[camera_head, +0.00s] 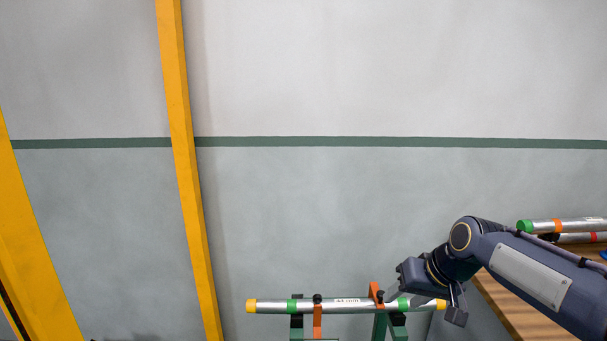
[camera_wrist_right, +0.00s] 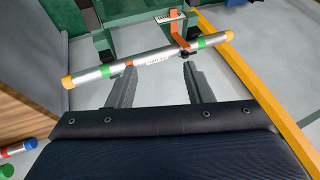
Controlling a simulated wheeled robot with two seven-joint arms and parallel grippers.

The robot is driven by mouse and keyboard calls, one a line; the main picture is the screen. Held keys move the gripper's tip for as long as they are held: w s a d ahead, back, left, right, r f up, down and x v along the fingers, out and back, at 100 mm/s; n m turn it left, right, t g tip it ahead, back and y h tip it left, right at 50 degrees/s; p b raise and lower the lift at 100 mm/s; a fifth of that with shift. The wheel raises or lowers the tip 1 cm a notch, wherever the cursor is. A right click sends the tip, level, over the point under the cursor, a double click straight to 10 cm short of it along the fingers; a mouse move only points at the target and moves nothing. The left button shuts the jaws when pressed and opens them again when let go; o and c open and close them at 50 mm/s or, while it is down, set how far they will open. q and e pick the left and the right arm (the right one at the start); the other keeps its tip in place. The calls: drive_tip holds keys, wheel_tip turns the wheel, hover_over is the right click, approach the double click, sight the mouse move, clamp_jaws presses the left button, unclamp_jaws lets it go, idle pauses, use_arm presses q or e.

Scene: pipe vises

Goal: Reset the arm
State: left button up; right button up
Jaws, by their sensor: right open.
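My right arm reaches in from the right in the head view, with its right gripper (camera_head: 425,299) beside the right part of a silver pipe. In the right wrist view the gripper's two fingers (camera_wrist_right: 160,88) are spread apart with nothing between them. The pipe (camera_head: 345,304) has yellow ends and green bands and rests level in a green vise stand with orange parts. In the wrist view the pipe (camera_wrist_right: 150,60) lies just beyond the fingertips. Whether the fingers touch it is unclear. My left gripper is not in view.
A wooden table (camera_head: 505,305) stands at the right, with several silver pipes (camera_head: 570,225) with coloured ends on it. Yellow posts (camera_head: 180,150) stand at the left. The green stand (camera_wrist_right: 140,33) shows behind the pipe in the wrist view. The wall behind is bare.

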drive_tip(key=s+f, duration=0.3)
drive_tip(key=s, duration=1)
drive_tip(key=s+f+m+t, duration=0.1)
drive_tip(key=s+f, duration=0.3)
drive_tip(key=s, duration=1)
drive_tip(key=shift+s+d, duration=0.15)
drive_tip(key=shift+d, duration=0.05)
